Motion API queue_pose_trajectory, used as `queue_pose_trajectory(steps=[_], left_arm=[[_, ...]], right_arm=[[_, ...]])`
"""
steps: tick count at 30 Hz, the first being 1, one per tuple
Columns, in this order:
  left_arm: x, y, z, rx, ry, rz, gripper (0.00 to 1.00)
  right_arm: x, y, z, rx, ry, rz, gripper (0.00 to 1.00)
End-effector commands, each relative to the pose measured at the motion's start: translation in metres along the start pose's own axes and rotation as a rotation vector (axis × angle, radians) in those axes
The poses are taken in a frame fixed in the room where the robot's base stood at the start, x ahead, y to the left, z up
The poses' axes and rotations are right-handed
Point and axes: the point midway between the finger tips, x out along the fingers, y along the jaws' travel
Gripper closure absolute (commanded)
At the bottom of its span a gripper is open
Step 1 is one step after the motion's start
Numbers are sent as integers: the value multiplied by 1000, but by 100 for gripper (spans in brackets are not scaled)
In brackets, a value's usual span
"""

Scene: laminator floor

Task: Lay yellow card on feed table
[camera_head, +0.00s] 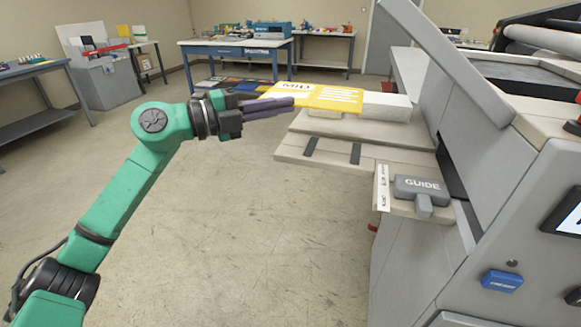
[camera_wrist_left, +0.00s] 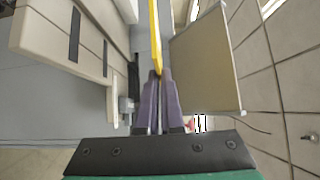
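The yellow card (camera_head: 335,98) has a white panel marked MID and white lines. My left gripper (camera_head: 292,103) is shut on its left edge and holds it roughly flat. In the left wrist view the card (camera_wrist_left: 155,40) shows edge-on as a thin yellow strip between the purple fingers of the left gripper (camera_wrist_left: 158,78). In the head view the card overlaps the back of the beige feed table (camera_head: 290,151); whether it touches anything there I cannot tell. The feed table (camera_wrist_left: 88,45) also shows at the left of the wrist view. My right gripper is not in view.
A grey block marked GUIDE (camera_head: 420,188) sits at the feed table's front right. A pale block (camera_head: 387,107) lies behind, beside the card. The large grey machine (camera_head: 500,220) fills the right side. A blue workbench (camera_head: 235,52) stands at the back. The floor at centre is clear.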

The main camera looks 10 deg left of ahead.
Motion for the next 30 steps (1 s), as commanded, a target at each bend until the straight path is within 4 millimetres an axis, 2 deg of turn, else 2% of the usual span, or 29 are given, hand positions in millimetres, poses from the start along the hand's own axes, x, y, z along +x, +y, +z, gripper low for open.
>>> queue_pose_trajectory(steps=[1,6,16,18,27,28,30], left_arm=[[0,23,0,-8,2,2,100],[0,76,0,-7,0,-1,100],[0,132,0,-3,0,-1,100],[0,138,0,-1,-1,-2,100],[0,140,0,1,0,-1,100],[0,140,0,1,0,-1,93],[0,140,0,1,0,-1,66]], right_arm=[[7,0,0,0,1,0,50],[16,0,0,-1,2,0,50],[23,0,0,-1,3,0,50],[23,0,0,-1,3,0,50],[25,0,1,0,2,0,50],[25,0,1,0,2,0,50],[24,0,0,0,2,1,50]])
